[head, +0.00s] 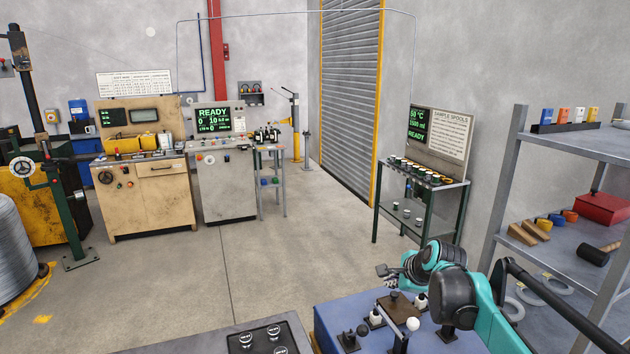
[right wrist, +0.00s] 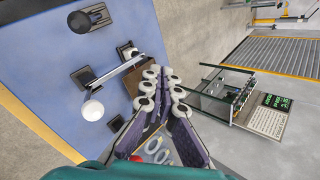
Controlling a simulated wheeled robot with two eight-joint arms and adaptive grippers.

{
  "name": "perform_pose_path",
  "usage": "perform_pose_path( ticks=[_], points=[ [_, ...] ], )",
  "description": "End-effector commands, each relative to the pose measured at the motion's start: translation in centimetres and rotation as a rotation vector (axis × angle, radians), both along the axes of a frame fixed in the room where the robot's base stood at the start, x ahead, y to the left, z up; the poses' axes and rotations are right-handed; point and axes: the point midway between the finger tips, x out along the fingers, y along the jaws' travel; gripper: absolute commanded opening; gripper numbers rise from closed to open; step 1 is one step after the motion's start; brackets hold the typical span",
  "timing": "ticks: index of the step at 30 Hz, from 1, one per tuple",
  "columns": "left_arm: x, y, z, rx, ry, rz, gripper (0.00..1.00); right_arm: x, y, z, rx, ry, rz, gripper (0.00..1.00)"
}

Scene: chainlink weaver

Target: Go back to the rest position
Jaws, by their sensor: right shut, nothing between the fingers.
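My right gripper (head: 386,272) is at the lower right of the head view, above the far edge of a blue-topped bench (head: 330,318). Its teal and black arm comes in from the right. In the right wrist view the two dark, padded fingers of the right gripper (right wrist: 163,78) are shut, with nothing between them. The blue bench top (right wrist: 55,75) lies to their left there. My left gripper is not in view.
The bench bears a white-knobbed lever (head: 412,325), black fixtures and a brown block (head: 399,307). A grey shelf rack (head: 500,190) stands close on the right. The sample spool stand (head: 420,180) is beyond the bench. Open floor (head: 270,250) lies to the left.

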Motion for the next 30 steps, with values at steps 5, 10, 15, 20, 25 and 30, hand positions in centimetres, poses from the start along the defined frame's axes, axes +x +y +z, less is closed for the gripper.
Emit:
perform_pose_path(
  ticks=[5, 10, 15, 20, 25, 30],
  points=[
    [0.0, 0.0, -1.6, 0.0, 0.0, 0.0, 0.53, -7.7, 1.5, -1.7, -0.273, -0.028, 0.267, 0.0],
    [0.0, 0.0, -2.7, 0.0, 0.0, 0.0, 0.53, -14.7, 2.4, -4.2, -0.529, -0.05, 0.53, 0.0],
    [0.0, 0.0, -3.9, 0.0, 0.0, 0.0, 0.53, -21.5, 2.8, -8.0, -0.779, -0.064, 0.8, 0.0],
    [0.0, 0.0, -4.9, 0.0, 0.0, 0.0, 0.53, -27.1, 2.8, -12.1, -0.995, -0.071, 1.045, 0.0],
    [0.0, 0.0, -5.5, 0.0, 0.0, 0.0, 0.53, -30.9, 2.5, -15.5, -1.15, -0.074, 1.235, 0.0],
    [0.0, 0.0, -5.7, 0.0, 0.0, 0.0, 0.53, -32.3, 2.4, -16.8, -1.215, -0.073, 1.314, 0.0]
  ],
)
